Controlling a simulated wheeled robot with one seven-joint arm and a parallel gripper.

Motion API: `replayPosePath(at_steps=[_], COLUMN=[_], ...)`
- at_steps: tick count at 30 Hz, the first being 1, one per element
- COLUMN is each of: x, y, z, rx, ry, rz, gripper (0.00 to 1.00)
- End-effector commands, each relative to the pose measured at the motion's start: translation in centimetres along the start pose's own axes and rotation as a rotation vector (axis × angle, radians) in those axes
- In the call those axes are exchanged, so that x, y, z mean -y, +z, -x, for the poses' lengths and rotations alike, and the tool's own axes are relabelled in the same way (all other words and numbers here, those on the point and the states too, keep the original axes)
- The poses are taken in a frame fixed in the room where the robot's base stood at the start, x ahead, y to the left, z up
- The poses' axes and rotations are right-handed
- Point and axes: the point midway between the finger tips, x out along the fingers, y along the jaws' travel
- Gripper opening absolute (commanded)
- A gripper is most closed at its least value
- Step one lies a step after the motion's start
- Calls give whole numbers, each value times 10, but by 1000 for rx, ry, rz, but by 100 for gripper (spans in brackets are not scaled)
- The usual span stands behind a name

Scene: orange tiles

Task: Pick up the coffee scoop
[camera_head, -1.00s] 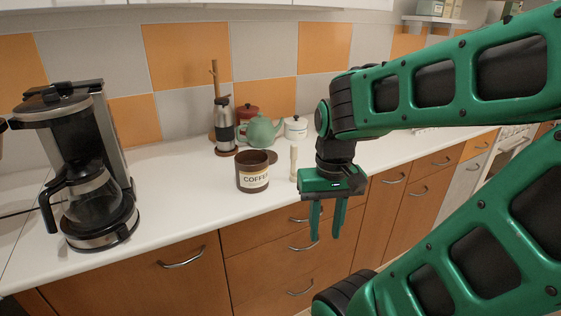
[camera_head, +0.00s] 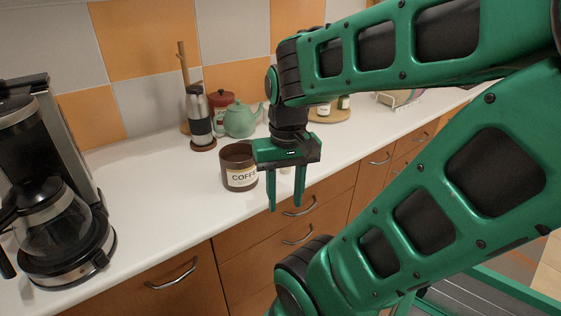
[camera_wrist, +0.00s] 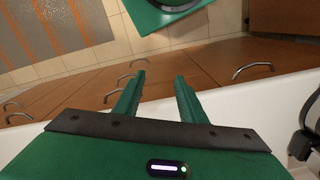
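I cannot make out a coffee scoop for certain in any view. A brown jar labelled COFFEE (camera_head: 240,168) stands upright on the white counter in the head view. My gripper (camera_head: 285,207) hangs pointing down just right of the jar, in front of the counter's front edge in the picture. Its two fingers are apart with nothing between them, also in the wrist view (camera_wrist: 161,78).
A coffee maker (camera_head: 55,225) stands at the left. The white counter (camera_head: 150,190) between coffee maker and jar is clear. Drawers with handles (camera_head: 300,207) lie below.

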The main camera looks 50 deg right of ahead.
Motion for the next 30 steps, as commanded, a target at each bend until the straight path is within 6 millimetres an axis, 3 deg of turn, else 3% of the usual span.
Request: replayPosePath(at_steps=[5, 12, 18, 23, 30], x=[-4, -31, -53, -59, -58], y=[-52, -146, -192, -204, -204], z=[40, 107, 138, 141, 107], rx=[-4, -8, -11, -11, -9], ry=[-3, -4, 0, 3, 4], rz=[-302, -881, -1198, -1290, -1296], gripper=[38, 38, 38, 38, 38])
